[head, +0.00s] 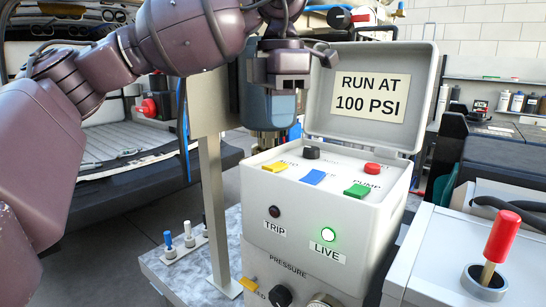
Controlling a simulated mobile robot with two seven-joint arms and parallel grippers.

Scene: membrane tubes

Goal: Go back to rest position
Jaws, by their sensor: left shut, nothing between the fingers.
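My left arm comes in from the left across the top of the head view. Its gripper (267,140) points down and is shut and empty, at the back left edge of the control box as seen here. I cannot tell whether it touches the box. The white control box (307,210) has its lid (372,58) open, with a sign reading "RUN AT 100 PSI". On its top are yellow, blue, green, red and black controls. The LIVE lamp (328,234) glows green and the TRIP lamp (274,211) is dark. My right gripper is out of view.
A red-handled lever (502,237) stands on a white housing at the right. A grey metal post (213,190) rises left of the box. Small blue and white toggles (168,239) stand at the lower left. Bottles (517,101) line a back shelf.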

